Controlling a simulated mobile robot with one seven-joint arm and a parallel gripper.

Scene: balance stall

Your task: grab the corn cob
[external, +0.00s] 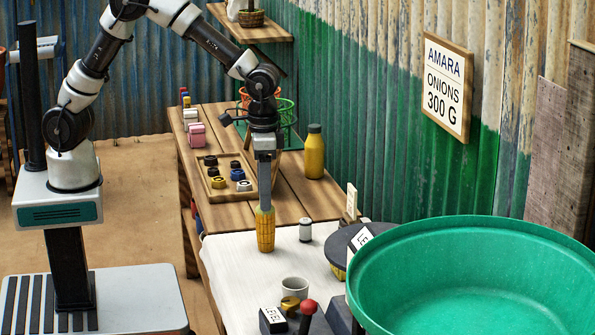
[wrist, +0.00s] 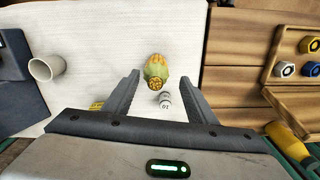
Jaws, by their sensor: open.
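The corn cob (external: 265,232) is yellow with green husk and stands upright on the white cloth in the external view. In the wrist view the corn cob (wrist: 157,70) shows end-on, between the ends of my two fingers with a gap on each side. My gripper (external: 265,206) points straight down at the cob's top, and its finger overlaps the cob's upper part there. In the wrist view my gripper (wrist: 160,78) is open and holds nothing. I cannot tell how far down the fingers reach along the cob.
A small weight (external: 305,231) marked 10 stands close to the cob; it shows between the fingers in the wrist view (wrist: 165,100). A white cup (external: 294,286) stands nearer the front.

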